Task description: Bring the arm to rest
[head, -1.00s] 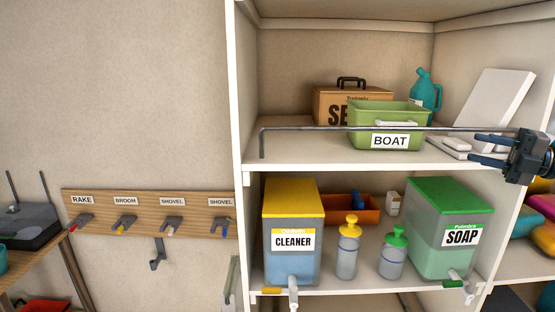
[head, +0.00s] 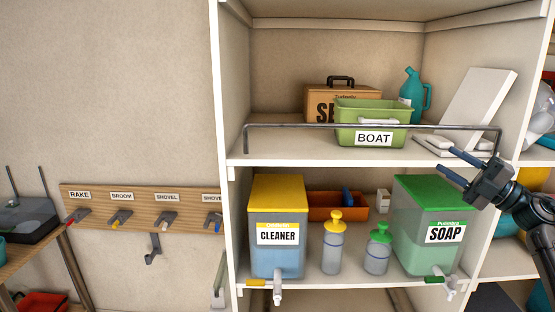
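My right gripper (head: 452,162) is in the head view at the right, in front of the shelf unit near the right end of the upper shelf board. Its two dark fingers point left and stand apart, with nothing between them. My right arm comes in from the lower right edge. My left gripper is not in view.
A metal rail (head: 300,126) runs along the upper shelf's front, before a green BOAT bin (head: 352,112). A hook board (head: 100,196) is on the left wall.

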